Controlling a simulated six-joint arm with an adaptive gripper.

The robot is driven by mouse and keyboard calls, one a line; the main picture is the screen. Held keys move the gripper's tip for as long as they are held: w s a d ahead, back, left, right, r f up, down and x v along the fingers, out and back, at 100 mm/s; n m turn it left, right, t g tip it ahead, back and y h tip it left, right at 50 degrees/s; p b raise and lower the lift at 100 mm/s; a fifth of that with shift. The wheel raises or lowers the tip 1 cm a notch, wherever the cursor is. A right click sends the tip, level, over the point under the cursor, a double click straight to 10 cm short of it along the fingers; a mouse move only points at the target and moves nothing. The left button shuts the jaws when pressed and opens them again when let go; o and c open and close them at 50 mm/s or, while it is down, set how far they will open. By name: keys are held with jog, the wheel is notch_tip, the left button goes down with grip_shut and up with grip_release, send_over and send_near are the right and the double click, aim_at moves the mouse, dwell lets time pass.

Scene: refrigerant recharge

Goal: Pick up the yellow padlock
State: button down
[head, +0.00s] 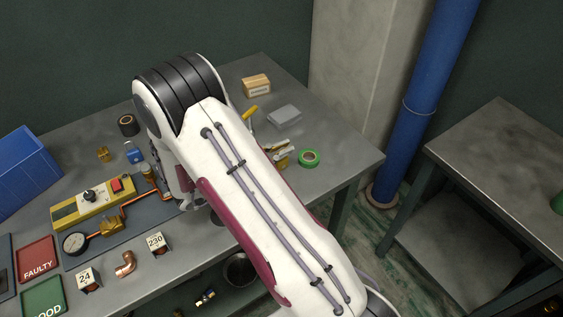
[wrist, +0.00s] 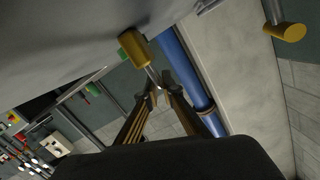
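In the head view the padlock's yellow body (head: 282,162) shows just right of my arm, beside a roll of green tape (head: 309,157). My arm hides most of the gripper there. I cannot tell whether the padlock touches the table.
A yellow-handled tool (head: 250,112), a clear box (head: 284,117) and a cardboard box (head: 256,85) lie farther back on the grey table (head: 345,157). A gauge (head: 74,242) and copper pipework stand at the left. The table's right end is clear.

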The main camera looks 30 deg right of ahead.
jog(key=shift+r, duration=0.1)
dwell(0.5)
jog(key=shift+r, duration=4.9)
